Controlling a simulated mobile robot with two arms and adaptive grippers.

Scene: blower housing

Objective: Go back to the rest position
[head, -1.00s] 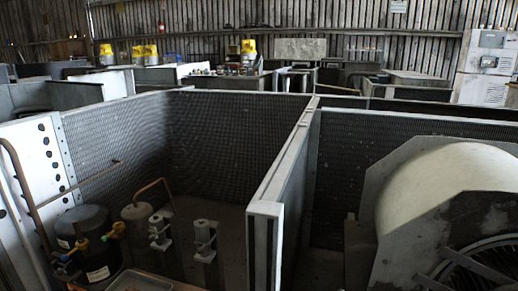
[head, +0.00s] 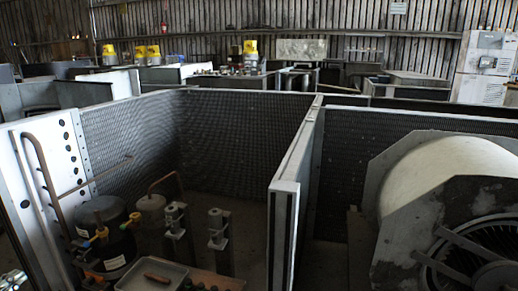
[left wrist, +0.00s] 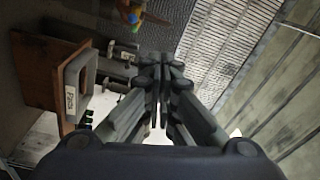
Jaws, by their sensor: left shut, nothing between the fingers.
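My left gripper (left wrist: 160,68) is shut and empty in the left wrist view, its fingers together in the middle of the picture. A small grey piece at the lower left corner of the head view may be part of my left arm, but I cannot tell. A grey tray (head: 125,279) with a brown piece (head: 157,278) in it stands at the bottom of the head view. In the left wrist view a labelled grey handle or block (left wrist: 72,91) lies on a brown board (left wrist: 40,75), apart from the fingers. My right gripper is not in view.
A dark tank (head: 103,225) with coloured valves, copper pipes (head: 47,170) and a white perforated panel (head: 50,165) stand at left. A grey partition (head: 290,180) stands mid-picture. A large blower housing (head: 430,185) fills the right.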

